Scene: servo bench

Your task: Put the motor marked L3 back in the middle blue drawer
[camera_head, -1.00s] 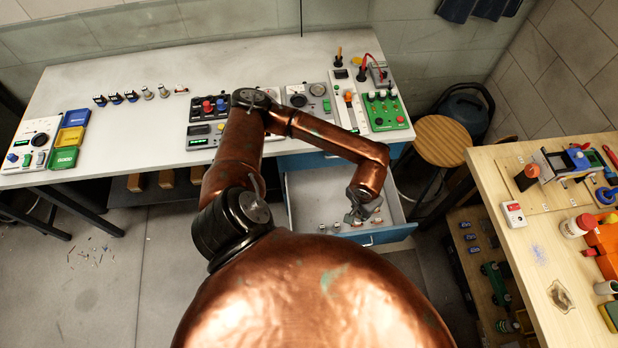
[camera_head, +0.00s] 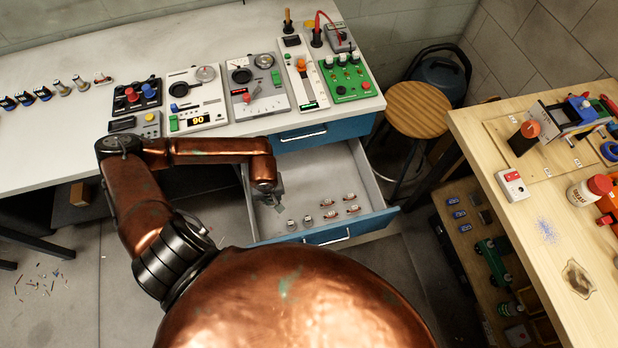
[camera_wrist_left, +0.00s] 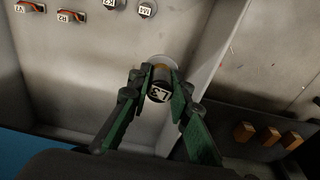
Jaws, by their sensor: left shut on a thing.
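The motor marked L3 (camera_wrist_left: 160,92) is a small cylinder with a dark end and a white label. My left gripper (camera_wrist_left: 165,82) is shut on it, one green-padded finger on each side. In the head view my left gripper (camera_head: 274,196) hangs over the left part of the open blue drawer (camera_head: 322,172). The motor is too small to tell there. In the left wrist view the motor is above the drawer's pale floor (camera_wrist_left: 90,60), near a side wall; I cannot tell whether it touches the floor. My right gripper is not in view.
Several small labelled parts (camera_head: 351,197) lie in the drawer, to the right and front of the gripper. A blue drawer front (camera_head: 300,137) above is shut. The bench top (camera_head: 60,120) holds meters and control boxes. A round stool (camera_head: 417,108) stands right of the drawer, before a wooden table (camera_head: 545,235).

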